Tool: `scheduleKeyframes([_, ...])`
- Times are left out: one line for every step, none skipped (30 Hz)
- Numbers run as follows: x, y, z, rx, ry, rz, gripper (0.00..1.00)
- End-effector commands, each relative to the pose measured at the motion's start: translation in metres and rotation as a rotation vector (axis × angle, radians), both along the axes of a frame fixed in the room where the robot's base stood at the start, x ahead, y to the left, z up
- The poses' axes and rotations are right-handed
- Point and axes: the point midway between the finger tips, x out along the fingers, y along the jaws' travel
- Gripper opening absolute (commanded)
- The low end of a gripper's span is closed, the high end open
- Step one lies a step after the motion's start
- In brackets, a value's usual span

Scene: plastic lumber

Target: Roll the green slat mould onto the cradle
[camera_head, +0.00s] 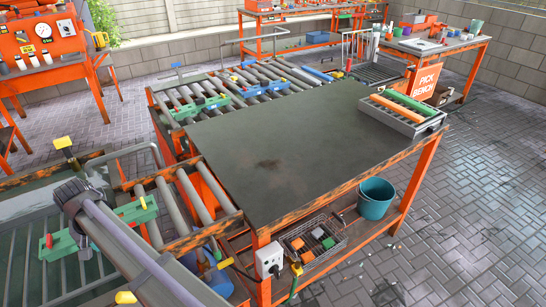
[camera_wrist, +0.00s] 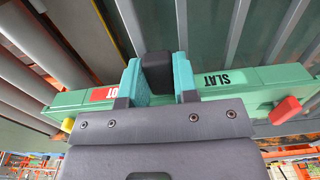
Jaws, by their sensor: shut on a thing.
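The green slat mould (camera_wrist: 245,82) runs across the wrist view, with a SLAT label, a red label partly covered, a red tab at its right end and a yellow one at its left. My gripper (camera_wrist: 157,70) has its teal fingers closed around the mould's dark upright block. In the head view green parts of the mould (camera_head: 137,211) show on both sides of my arm, which hides its middle. Grey bars (camera_head: 80,270) lie around and below its left end, over a tank-like frame. I cannot tell whether these bars are the cradle, or whether the mould rests on them.
Grey rollers (camera_head: 196,195) lie right of the mould. A dark-topped bench (camera_head: 290,140) fills the middle and is mostly clear. More rollers (camera_head: 240,85) with blue and green moulds stand behind. A tray (camera_head: 400,121) with orange and green slats sits at the bench's right; a teal bucket (camera_head: 375,205) is below.

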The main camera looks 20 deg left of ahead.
Motion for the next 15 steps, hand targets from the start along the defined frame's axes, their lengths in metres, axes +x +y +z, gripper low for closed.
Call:
scheduleKeyframes([-0.004,0.003,0.000,0.001,0.000,0.002,0.00])
scheduleKeyframes([-0.006,0.005,0.000,0.001,0.000,0.002,0.00])
scheduleKeyframes([-0.009,0.007,0.000,0.001,0.000,0.002,0.00])
scheduleKeyframes([-0.011,0.008,0.000,0.001,0.000,0.002,0.00])
scheduleKeyframes([-0.013,0.010,0.000,0.001,0.000,0.002,0.00])
scheduleKeyframes([-0.016,0.012,0.000,0.001,0.000,0.002,0.00])
scheduleKeyframes([-0.018,0.013,0.000,0.001,0.000,0.002,0.00])
scheduleKeyframes([-0.021,0.015,0.000,0.001,0.000,0.002,0.00])
scheduleKeyframes([-0.024,0.017,0.000,0.001,0.000,0.002,0.00])
scheduleKeyframes([-0.026,0.018,0.000,0.001,0.000,0.002,0.00])
scheduleKeyframes([-0.028,0.020,0.000,0.001,0.000,0.002,0.00])
scheduleKeyframes([-0.031,0.022,0.000,0.001,0.000,0.002,0.00])
scheduleKeyframes([-0.033,0.023,0.000,0.001,0.000,0.002,0.00])
scheduleKeyframes([-0.035,0.025,0.000,0.001,0.000,0.002,0.00])
scheduleKeyframes([-0.038,0.026,0.000,0.001,-0.001,0.002,0.00])
